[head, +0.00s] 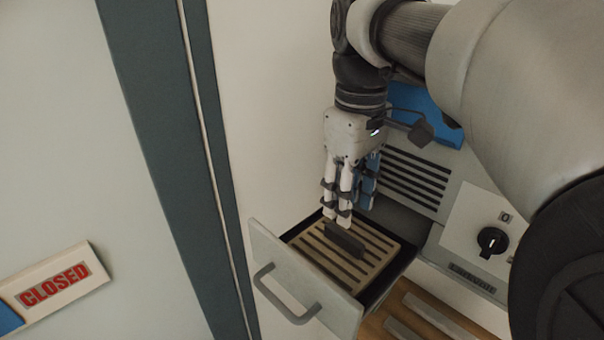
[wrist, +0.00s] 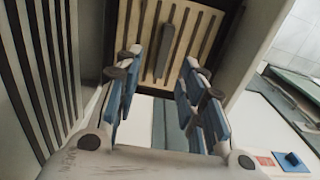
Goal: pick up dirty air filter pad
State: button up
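The air filter pad (head: 375,277), a tan slatted square with a dark upright grip bar (head: 345,240) across its middle, lies in an open drawer (head: 277,262). In the wrist view the pad (wrist: 203,32) is at the top, with its bar (wrist: 167,42) between and beyond the fingertips. My gripper (head: 344,217) points down, just above the pad near the bar. In the wrist view its blue-padded fingers (wrist: 162,72) stand apart with nothing between them. Whether a fingertip touches the pad or bar, I cannot tell.
A CLOSED sign (head: 62,286) is at the left. Wooden slats show below the drawer.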

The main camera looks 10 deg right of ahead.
aim_at(344, 235)
jog(key=shift+s+f, duration=0.25)
jog(key=shift+f, duration=0.3)
jog(key=shift+s+f, duration=0.25)
jog(key=shift+f, duration=0.3)
jog(key=shift+w+a+f, duration=0.1)
jog(key=shift+w+f, duration=0.05)
jog(key=shift+f, duration=1.15)
jog(key=shift+w+a+f, duration=0.1)
jog(key=shift+f, duration=1.2)
grip_shut()
